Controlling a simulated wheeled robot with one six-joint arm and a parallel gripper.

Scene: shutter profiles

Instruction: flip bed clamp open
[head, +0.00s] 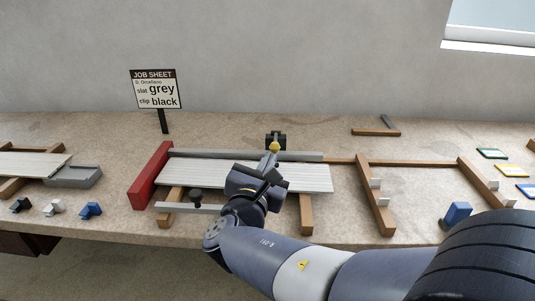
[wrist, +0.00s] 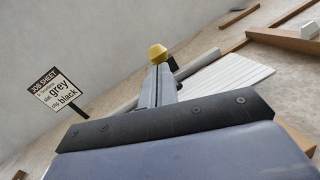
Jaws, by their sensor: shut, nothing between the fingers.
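The bed clamp is a black block (head: 276,137) at the back rail of the slat bed, with a yellow ball knob (head: 274,147) on its lever. The knob also shows in the wrist view (wrist: 157,53), right at my fingertips. My gripper (head: 269,161) is over the bed with its fingers together, pointing toward the knob. The closed fingers stand upright in the wrist view (wrist: 160,72). I cannot tell whether they touch the knob. The lever's lower part is hidden behind the fingers. Light grey slats (head: 315,178) lie on the bed.
A red end stop (head: 151,174) closes the bed's left side. A wooden frame with white blocks (head: 376,184) is at right. Black (head: 21,205), white (head: 54,207) and blue (head: 91,209) clips lie front left. A job sheet (head: 154,89) reads slat grey, clip black.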

